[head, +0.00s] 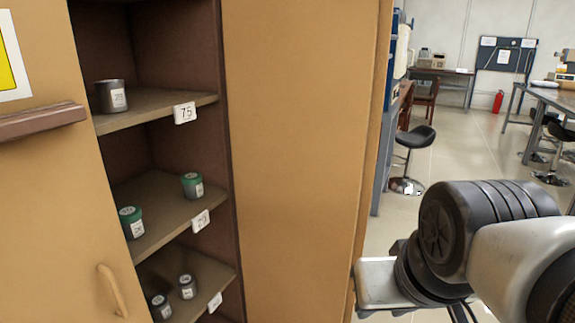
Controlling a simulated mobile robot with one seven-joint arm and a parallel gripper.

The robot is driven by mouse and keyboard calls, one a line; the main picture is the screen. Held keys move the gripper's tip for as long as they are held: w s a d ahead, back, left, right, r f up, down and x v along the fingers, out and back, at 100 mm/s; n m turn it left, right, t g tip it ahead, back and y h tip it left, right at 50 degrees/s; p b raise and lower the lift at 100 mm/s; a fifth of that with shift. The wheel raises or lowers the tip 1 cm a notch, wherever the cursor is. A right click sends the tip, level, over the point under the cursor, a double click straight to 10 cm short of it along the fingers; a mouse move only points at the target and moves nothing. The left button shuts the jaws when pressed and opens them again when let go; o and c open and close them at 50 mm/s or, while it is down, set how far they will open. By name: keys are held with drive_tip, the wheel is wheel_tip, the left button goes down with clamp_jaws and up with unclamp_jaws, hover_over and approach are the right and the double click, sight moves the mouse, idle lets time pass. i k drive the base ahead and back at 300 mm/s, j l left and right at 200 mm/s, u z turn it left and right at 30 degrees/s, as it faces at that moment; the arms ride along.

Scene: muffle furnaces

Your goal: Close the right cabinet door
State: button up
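The right cabinet door (300,150) stands open as a tall tan panel to the right of the shelves. Its edge (372,150) runs down the middle of the view; no handle shows on the visible face. The cabinet's shelves (150,108) are exposed to its left. My arm reaches in from the lower right. Its silver end part, at my gripper (376,283), is beside the lower part of the door's edge. I cannot tell whether it touches the door. The fingers cannot be made out and may be hidden behind the door.
The tan left door (45,200) with its handle (112,290) is at the left. Small labelled jars, some with green lids (192,185), stand on the shelves. Behind, a black stool (415,138) and benches (445,80) stand around open floor (460,150).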

sight(305, 80)
drive_tip(key=k+u, duration=0.15)
drive_tip(key=u, duration=1.2)
drive_tip(key=l+u, duration=0.15)
drive_tip(key=u, duration=0.25)
drive_tip(key=l+u, duration=0.15)
drive_tip(key=u, duration=0.25)
drive_tip(key=l+u, duration=0.15)
drive_tip(key=u, duration=0.3)
drive_tip(key=k+l, duration=0.2)
drive_tip(key=l, duration=0.2)
drive_tip(key=k+l, duration=0.2)
drive_tip(key=l, duration=0.25)
drive_tip(key=k+l, duration=0.25)
drive_tip(key=l, duration=0.15)
drive_tip(key=k+l, duration=0.2)
drive_tip(key=l, duration=0.25)
drive_tip(key=k+l, duration=0.2)
drive_tip(key=l, duration=0.2)
drive_tip(key=k+l, duration=0.2)
drive_tip(key=l, duration=0.2)
drive_tip(key=k+l, duration=0.2)
drive_tip(key=l, duration=0.25)
drive_tip(key=k+l, duration=0.25)
drive_tip(key=l, duration=0.15)
drive_tip(key=i, duration=0.25)
drive_tip(key=u, duration=0.05)
